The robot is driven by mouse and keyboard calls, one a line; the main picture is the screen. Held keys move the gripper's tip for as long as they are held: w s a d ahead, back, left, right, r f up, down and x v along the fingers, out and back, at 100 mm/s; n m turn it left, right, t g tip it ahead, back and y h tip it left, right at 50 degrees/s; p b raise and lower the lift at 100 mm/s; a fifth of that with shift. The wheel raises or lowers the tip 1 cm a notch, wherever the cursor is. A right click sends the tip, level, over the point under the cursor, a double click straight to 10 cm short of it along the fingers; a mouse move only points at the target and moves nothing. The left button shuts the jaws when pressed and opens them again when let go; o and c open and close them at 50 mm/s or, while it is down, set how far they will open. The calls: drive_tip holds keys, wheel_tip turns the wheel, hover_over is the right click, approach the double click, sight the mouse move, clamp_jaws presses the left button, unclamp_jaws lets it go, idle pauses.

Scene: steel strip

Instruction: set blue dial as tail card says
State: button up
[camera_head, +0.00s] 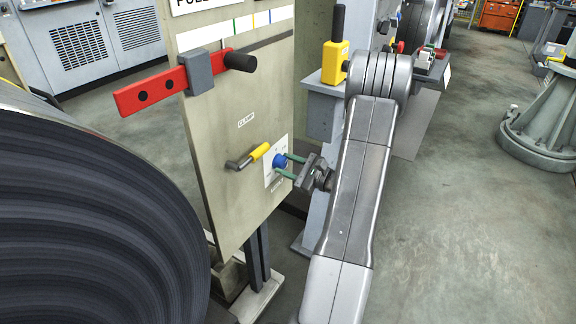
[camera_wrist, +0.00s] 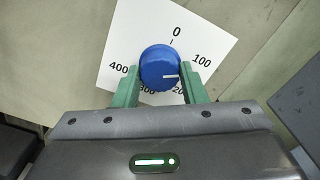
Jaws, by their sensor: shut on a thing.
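The blue dial (camera_wrist: 158,60) sits on a white scale plate (camera_wrist: 215,45) on the panel. The plate reads 0 at top, 100 at right and 400 at left; 200 and 300 are partly hidden by my fingers. The dial's white line points right, roughly between 100 and 200. My gripper (camera_wrist: 161,70) has its green fingers shut on the dial's sides. The head view also shows the dial (camera_head: 280,161) and my gripper (camera_head: 285,167) reaching it from the right. I cannot make out a tail card with a readable setting.
A yellow-handled lever (camera_head: 258,152) is just left of the dial, under a CLAMP label (camera_head: 246,120). A red bar (camera_head: 150,92) with a black knob crosses the panel (camera_head: 215,165) above. A large dark coil (camera_head: 90,210) stands at left. Open floor (camera_head: 450,220) lies at right.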

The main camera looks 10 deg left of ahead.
drive_tip(key=o, duration=1)
drive_tip(key=p+v, duration=0.1)
drive_tip(key=v, duration=1.3)
drive_tip(key=shift+w+a, duration=0.1)
drive_tip(key=shift+a, duration=0.1)
drive_tip(key=b+x, duration=0.1)
drive_tip(key=x, duration=1.2)
drive_tip(key=shift+w+a, duration=0.1)
drive_tip(key=shift+a, duration=0.15)
